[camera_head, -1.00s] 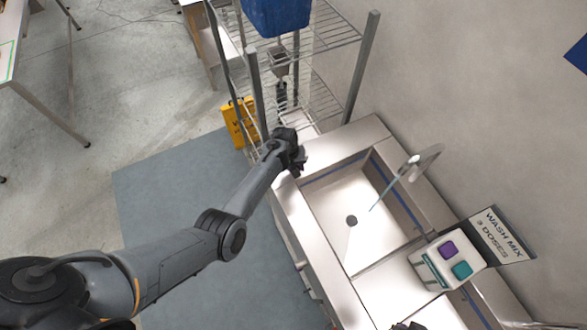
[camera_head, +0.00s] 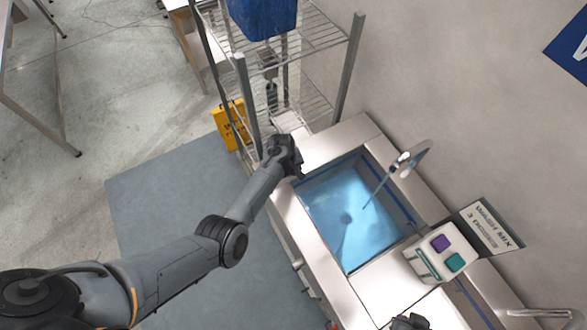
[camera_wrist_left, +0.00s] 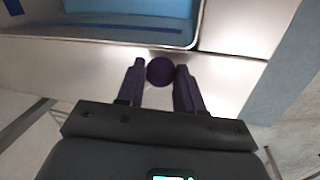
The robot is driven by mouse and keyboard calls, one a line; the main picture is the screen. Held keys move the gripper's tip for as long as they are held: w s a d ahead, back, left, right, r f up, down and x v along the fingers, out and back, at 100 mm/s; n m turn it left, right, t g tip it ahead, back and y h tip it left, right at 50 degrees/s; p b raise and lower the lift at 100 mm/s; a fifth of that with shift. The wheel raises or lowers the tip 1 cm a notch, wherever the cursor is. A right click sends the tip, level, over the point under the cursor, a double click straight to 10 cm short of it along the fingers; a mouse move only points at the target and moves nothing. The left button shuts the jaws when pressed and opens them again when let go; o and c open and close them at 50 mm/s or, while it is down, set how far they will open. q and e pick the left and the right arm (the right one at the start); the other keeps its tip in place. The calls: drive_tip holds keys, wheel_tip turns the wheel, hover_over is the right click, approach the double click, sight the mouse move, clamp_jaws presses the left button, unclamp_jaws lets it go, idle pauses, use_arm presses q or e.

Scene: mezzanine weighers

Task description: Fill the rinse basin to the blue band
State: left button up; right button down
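The rinse basin (camera_head: 300,189) holds blue-tinted water (camera_head: 352,215) over its floor, with the drain showing dimly through it. A thin stream falls from the curved tap (camera_head: 408,157). A dark blue band (camera_head: 398,203) runs along the basin wall; part of it shows above the water at the right side. The band also shows in the left wrist view (camera_wrist_left: 120,32). My right gripper (camera_head: 409,322) barely shows at the bottom edge.
A white dispenser with purple and teal buttons (camera_head: 436,252) stands right of the basin, before a "WASH MIX 3 DOSES" sign (camera_head: 486,224). A wire rack (camera_head: 318,38) holding a blue bin (camera_head: 262,15) stands behind. A yellow floor sign (camera_head: 232,124) is beside the rack.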

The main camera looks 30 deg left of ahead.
use_arm(q)
drive_tip(key=o, duration=0.4)
drive_tip(key=shift+a, duration=0.4)
drive_tip(key=shift+d, duration=0.15)
drive_tip(key=shift+r, duration=0.15)
drive_tip(key=shift+r, duration=0.6)
wheel_tip(320, 180, up, 9)
drive_tip(key=s+a+p, duration=0.1)
drive_tip(key=shift+s+a, duration=0.15)
drive_tip(key=shift+s, duration=0.15)
